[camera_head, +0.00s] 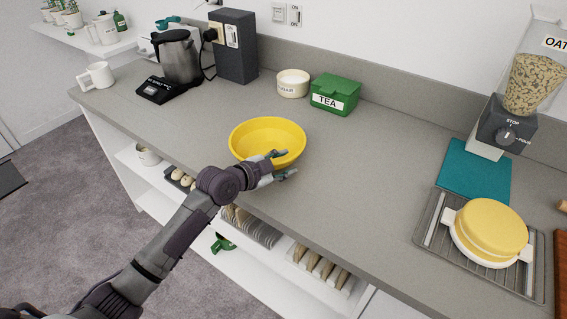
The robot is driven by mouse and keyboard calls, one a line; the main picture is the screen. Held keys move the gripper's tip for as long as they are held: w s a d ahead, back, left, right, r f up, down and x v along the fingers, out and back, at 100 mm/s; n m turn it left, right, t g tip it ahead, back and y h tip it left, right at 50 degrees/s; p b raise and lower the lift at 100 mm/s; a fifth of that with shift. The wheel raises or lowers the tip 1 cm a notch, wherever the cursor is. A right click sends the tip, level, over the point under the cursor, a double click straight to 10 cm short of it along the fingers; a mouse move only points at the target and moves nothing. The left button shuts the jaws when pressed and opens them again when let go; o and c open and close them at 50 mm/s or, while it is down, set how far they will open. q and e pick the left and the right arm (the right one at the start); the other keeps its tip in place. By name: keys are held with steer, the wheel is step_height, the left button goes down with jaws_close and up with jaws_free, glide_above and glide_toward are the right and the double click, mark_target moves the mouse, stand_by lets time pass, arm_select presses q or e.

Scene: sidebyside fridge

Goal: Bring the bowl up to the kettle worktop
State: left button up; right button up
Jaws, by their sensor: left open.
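A yellow bowl (268,134) sits upright on the grey worktop (350,165), near its front edge. The kettle (180,57), steel with a black handle, stands on its black base at the far left of the same worktop. My left gripper (286,164) is open at the bowl's front right side, its fingers close to the rim. I cannot tell whether they touch it. The gripper hides a little of the bowl's near side. My right gripper is not in view.
A white mug (96,76) stands left of the kettle. A sugar pot (292,83) and a green tea box (334,94) stand behind the bowl. A drying rack (435,222) with a yellow dish (491,228) is at right. Open shelves lie below. The worktop between kettle and bowl is clear.

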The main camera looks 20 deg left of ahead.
arm_select(q)
steer(key=b+v, duration=0.1)
steer(key=v, duration=1)
steer(key=shift+s+a+r, duration=0.2)
steer(key=shift+s+r, duration=0.05)
steer(key=shift+s, duration=0.15)
